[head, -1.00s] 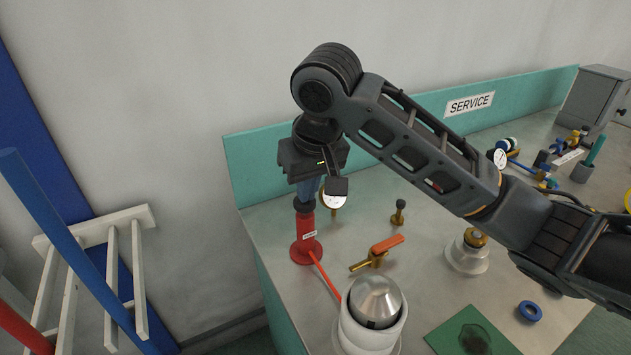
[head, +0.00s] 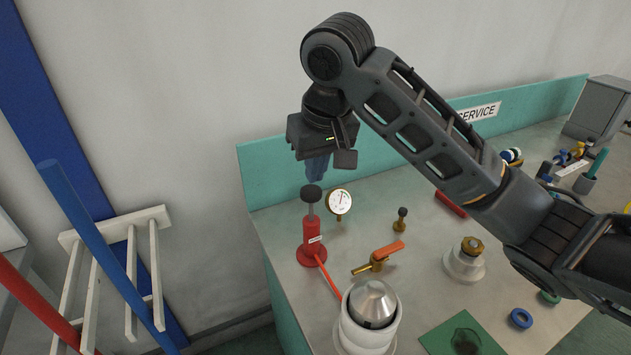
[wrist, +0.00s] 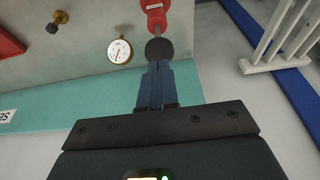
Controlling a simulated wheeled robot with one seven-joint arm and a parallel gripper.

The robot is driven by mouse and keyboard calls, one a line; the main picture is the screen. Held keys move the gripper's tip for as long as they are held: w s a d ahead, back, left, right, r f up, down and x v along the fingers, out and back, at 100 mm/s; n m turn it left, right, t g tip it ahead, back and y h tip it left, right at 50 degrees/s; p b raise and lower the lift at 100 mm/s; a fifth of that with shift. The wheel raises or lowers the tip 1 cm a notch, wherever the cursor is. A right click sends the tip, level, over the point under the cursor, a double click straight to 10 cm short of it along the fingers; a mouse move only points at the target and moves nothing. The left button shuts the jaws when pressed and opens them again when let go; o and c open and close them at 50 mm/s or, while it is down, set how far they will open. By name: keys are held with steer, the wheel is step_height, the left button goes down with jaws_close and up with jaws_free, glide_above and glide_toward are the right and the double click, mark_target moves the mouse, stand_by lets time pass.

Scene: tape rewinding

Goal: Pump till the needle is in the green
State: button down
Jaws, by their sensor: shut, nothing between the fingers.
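The red hand pump (head: 311,238) stands upright at the left end of the bench, its rod up and topped by a dark round knob (head: 312,193). Its red body (wrist: 155,14) and knob (wrist: 159,50) also show in the wrist view. The round gauge (head: 339,201) stands just right of the pump; its face shows in the wrist view too (wrist: 119,51). The needle is dark, but its zone is too small to read. My gripper (head: 317,178) points down, shut and empty, with its blue fingertips (wrist: 157,70) just above the knob. I cannot tell if they touch it.
A red line leads from the pump toward a white and metal dome (head: 373,304). An orange-handled valve (head: 379,257), a small brass fitting (head: 401,220) and a brass-topped white piece (head: 466,260) stand to the right. A white rack (head: 132,265) is left of the bench.

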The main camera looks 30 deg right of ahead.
steer(key=p+v, duration=0.1)
steer(key=v, duration=0.6)
stand_by(1.0)
